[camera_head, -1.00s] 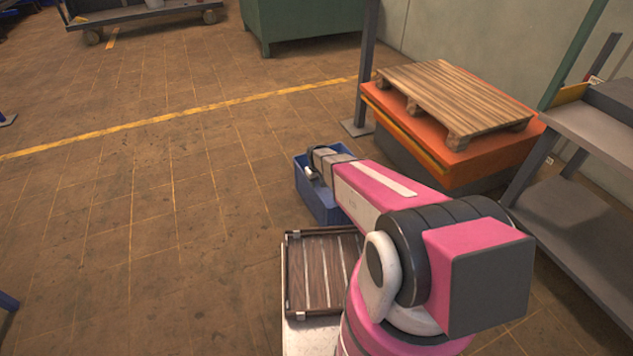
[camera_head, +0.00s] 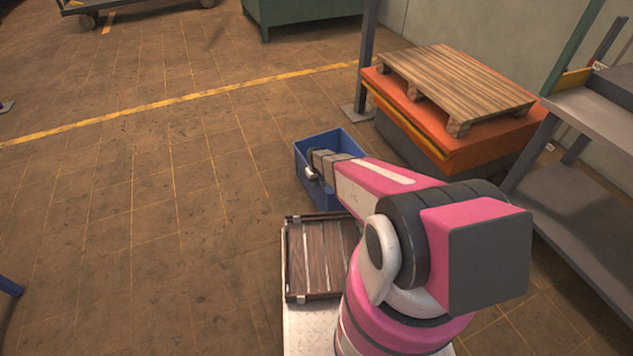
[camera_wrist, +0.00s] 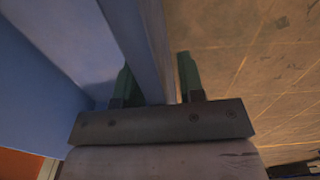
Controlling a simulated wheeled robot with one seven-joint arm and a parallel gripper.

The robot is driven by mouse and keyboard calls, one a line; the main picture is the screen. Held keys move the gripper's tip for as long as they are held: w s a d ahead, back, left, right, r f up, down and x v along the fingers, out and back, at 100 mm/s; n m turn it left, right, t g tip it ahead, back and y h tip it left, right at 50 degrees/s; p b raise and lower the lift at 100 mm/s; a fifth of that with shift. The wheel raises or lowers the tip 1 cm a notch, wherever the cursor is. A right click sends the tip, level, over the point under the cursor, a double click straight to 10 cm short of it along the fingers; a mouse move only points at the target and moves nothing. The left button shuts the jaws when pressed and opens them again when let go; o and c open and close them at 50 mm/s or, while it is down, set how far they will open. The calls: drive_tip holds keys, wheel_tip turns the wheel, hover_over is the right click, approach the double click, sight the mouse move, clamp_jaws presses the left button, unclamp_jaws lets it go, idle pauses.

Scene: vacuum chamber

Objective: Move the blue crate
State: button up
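The blue crate (camera_head: 318,143) stands on the floor beyond the wooden slatted box, open at the top. My gripper (camera_head: 311,172) is at the crate's left side, with my arm reaching over the crate and hiding part of it. In the wrist view, one crate wall (camera_wrist: 143,40) runs between the two dark green fingers of my gripper (camera_wrist: 157,82). The fingers are apart, one on the crate's inner side and one on the floor side. A gap shows between the wall and the right finger.
The wooden slatted box (camera_head: 322,258) lies in front of the crate. An orange platform (camera_head: 462,152) with a wooden pallet (camera_head: 455,85) stands to the right, near a post. A grey shelf (camera_head: 590,215) is at the far right. The floor to the left is clear.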

clamp_jaws()
idle(1.4)
